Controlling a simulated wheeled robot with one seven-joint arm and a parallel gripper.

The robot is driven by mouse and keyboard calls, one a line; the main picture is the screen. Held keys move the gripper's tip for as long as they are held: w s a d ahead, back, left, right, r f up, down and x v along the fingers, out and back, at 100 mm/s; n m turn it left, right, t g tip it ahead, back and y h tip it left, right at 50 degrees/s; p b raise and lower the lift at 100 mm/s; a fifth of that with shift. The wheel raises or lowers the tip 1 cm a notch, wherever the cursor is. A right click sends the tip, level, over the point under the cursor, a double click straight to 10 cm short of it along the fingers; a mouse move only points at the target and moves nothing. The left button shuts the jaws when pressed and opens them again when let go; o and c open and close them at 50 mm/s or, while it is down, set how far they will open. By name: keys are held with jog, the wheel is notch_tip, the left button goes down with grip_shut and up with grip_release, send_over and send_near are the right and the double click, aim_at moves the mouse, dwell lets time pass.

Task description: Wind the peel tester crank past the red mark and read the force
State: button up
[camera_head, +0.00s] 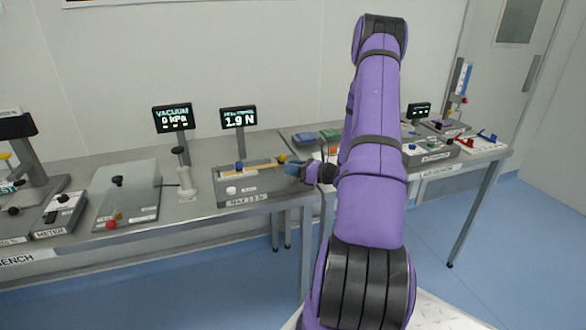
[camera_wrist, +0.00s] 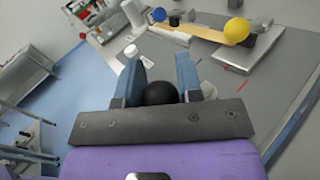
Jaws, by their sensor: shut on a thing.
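The peel tester (camera_head: 224,187) is a grey box on the bench with a tan strip (camera_head: 262,168) along its top. Its display (camera_head: 239,118) reads 1.9 N; the small line above is too blurred to read. My gripper (camera_head: 292,168) is at the tester's right end. In the wrist view, my gripper's blue fingers (camera_wrist: 158,88) are shut around a black ball knob (camera_wrist: 160,94), apparently the crank's handle. A red mark (camera_wrist: 235,69) lies on the grey top to the right of the fingers. The crank arm is mostly hidden by my gripper.
A yellow ball (camera_wrist: 237,30) and a blue knob (camera_wrist: 159,15) stand by the strip. A white knob (camera_wrist: 131,51) is close to the left finger. The vacuum display (camera_head: 174,118) reads 0 kPa. A plate with knobs (camera_head: 135,182) lies farther left.

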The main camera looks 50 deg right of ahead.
jog(key=shift+s+d+y, duration=0.1)
jog(key=shift+y, duration=0.2)
jog(key=n+g+y, duration=0.2)
jog(key=y, duration=0.1)
jog(key=n+g+y, duration=0.1)
jog(key=n, duration=0.1)
jog(key=shift+s+d+y, duration=0.35)
jog(key=shift+s+y, duration=0.05)
jog(key=n+g+y, duration=0.2)
jog(key=g, duration=0.1)
jog(key=d+n+g+y, duration=0.1)
jog(key=shift+s+f+n+g+y, duration=0.1)
jog(key=shift+s+n+g+y, duration=0.2)
jog(key=shift+n+g+y, duration=0.1)
jog(key=n+g+y, duration=0.1)
jog(key=g, duration=0.1)
jog(key=d+n+g+y, duration=0.1)
jog(key=n+g, duration=0.1)
jog(key=shift+s+g, duration=0.1)
jog(key=shift+g, duration=0.3)
jog(key=shift+d+n+g+y, duration=0.15)
jog(key=shift+d+n+g, duration=0.1)
jog(key=shift+n+g, duration=0.85)
jog(key=shift+d+n+g+y, duration=0.2)
jog(key=shift+n+g, duration=0.5)
jog(key=shift+g, duration=0.7)
jog(key=shift+d, duration=0.1)
jog(key=o, duration=0.9)
